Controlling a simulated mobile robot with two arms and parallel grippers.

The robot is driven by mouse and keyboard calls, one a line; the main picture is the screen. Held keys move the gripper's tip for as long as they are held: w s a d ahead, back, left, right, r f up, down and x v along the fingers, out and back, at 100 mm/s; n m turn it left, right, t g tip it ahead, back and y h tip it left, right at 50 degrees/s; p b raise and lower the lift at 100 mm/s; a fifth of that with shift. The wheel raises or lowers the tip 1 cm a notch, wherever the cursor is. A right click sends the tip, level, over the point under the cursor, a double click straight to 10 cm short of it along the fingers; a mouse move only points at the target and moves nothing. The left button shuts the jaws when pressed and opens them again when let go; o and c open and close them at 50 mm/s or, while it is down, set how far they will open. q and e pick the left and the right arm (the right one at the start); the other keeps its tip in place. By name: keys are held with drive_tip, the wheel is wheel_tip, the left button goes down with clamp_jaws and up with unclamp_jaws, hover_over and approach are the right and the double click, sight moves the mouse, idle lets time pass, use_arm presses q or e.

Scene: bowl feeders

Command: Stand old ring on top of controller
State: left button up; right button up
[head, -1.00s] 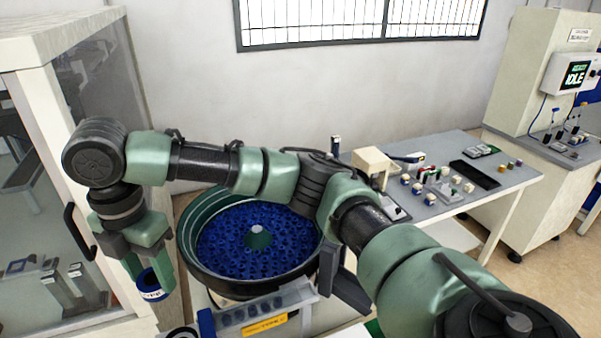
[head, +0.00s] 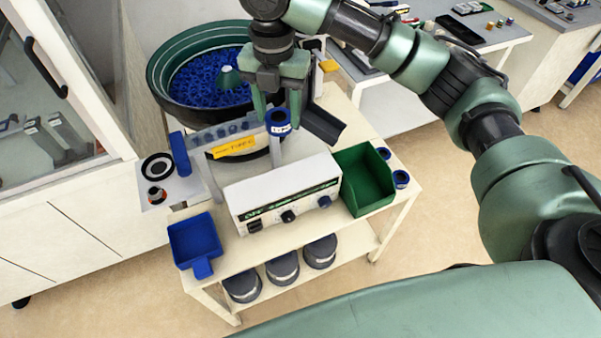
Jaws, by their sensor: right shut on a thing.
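My right gripper (head: 279,112), at the upper middle of the head view, points down and is shut on the old ring (head: 278,124). The ring is a short blue cylinder with a dark hole and a pale printed label on its side. It is held in the air, appearing just behind the controller (head: 285,195). The controller is a white box with a green stripe, a switch and dark knobs on its front, standing on the cart. Its visible top is bare. My left gripper is not in view.
A green bin (head: 376,188) adjoins the controller on the right, with blue rings (head: 401,179) beyond it. A blue tray (head: 195,240) sits at the front left. The bowl feeder (head: 165,72) and its chute stand behind. Grey round pieces (head: 283,268) lie on the lower shelf.

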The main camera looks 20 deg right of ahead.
wheel_tip(320, 180, down, 19)
drive_tip(key=shift+p, duration=0.55)
drive_tip(key=shift+f, duration=0.15)
drive_tip(key=o, duration=1.4)
drive_tip(key=shift+o, duration=0.2)
wheel_tip(320, 180, up, 12)
drive_tip(key=b, duration=0.1)
drive_tip(key=shift+r, duration=0.2)
